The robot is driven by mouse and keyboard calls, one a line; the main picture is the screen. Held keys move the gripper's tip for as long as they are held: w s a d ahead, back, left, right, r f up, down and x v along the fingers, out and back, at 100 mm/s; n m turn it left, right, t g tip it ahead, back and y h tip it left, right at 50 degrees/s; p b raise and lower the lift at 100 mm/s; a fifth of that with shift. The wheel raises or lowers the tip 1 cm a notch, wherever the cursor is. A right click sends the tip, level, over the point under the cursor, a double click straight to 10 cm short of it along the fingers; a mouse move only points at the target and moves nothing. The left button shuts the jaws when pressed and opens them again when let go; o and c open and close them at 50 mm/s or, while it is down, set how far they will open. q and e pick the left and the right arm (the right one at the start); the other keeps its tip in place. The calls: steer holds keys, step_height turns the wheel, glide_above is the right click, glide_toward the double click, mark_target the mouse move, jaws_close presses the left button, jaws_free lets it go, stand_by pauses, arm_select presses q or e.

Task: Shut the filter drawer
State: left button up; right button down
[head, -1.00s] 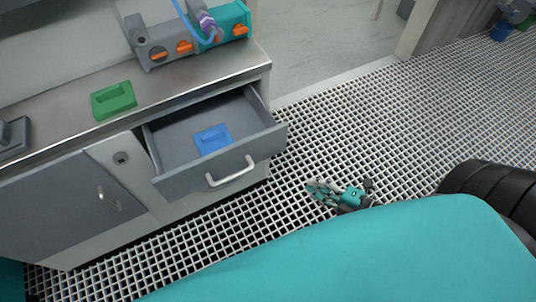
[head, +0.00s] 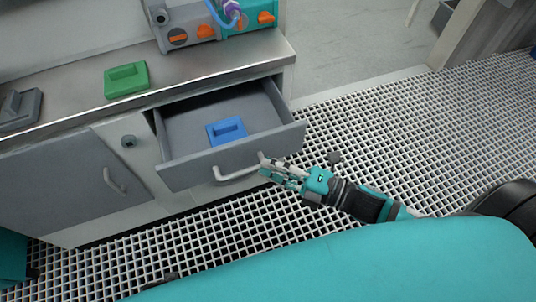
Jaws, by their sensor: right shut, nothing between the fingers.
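The filter drawer (head: 200,174) is a grey drawer pulled out from the cabinet under the steel counter. A light bar handle (head: 236,174) is on its front. A blue block-like piece (head: 226,131) lies inside it. My right gripper (head: 264,164) is shut and empty, with its fingertips at the right end of the handle, close to the drawer front. I cannot tell whether they touch it. My left gripper is not in view.
A green piece (head: 126,79) and a grey piece (head: 19,108) sit on the counter (head: 75,98). Valve blocks with orange handles (head: 204,31) stand at the back. A closed cabinet door (head: 60,184) is left of the drawer. The grating floor (head: 420,130) to the right is clear.

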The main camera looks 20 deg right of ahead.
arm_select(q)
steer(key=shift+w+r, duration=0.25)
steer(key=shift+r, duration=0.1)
arm_select(e)
steer(key=shift+w, duration=1.45)
steer(key=shift+w, duration=0.1)
